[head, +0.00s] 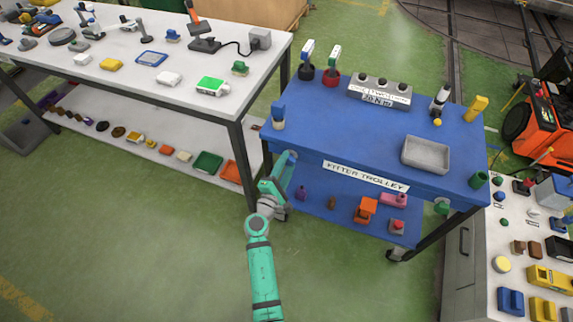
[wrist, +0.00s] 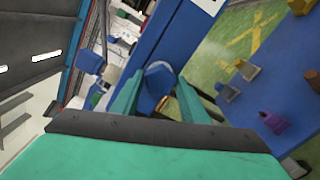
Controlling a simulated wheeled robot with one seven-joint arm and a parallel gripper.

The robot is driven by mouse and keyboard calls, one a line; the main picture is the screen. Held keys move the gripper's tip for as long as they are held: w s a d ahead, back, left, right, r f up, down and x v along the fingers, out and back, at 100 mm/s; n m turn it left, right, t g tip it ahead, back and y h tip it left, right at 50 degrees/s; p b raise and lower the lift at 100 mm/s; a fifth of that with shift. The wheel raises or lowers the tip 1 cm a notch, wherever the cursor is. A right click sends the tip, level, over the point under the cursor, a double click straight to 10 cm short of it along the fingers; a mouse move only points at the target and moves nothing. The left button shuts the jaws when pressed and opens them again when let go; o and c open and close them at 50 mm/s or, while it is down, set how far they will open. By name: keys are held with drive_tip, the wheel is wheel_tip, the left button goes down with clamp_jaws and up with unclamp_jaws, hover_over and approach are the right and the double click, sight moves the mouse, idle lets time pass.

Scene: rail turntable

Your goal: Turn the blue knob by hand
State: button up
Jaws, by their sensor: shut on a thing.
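The blue knob (wrist: 160,74) sits on the blue side of the trolley, between the two green fingers of my gripper (wrist: 159,92) in the wrist view. My gripper is shut on it. In the head view my gripper (head: 286,165) is at the left front corner of the blue trolley (head: 330,148), just below the top's edge. The knob is small there and largely covered by my gripper. How far it is turned cannot be told.
The trolley top holds a grey tray (head: 426,155), a grey box with several dark knobs (head: 380,91) and upright tools. Its lower shelf holds an orange item (head: 365,210). A white workbench (head: 130,85) stands at the left. Green floor (head: 150,240) in front is free.

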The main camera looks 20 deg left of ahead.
drive_tip(key=m, duration=0.6)
drive_tip(key=shift+m, duration=0.3)
drive_tip(key=m, duration=0.5)
drive_tip(key=shift+a+m, duration=0.1)
drive_tip(key=shift+m, duration=0.2)
drive_tip(key=o, duration=1)
drive_tip(key=s, duration=1.1)
drive_tip(key=shift+a, duration=0.15)
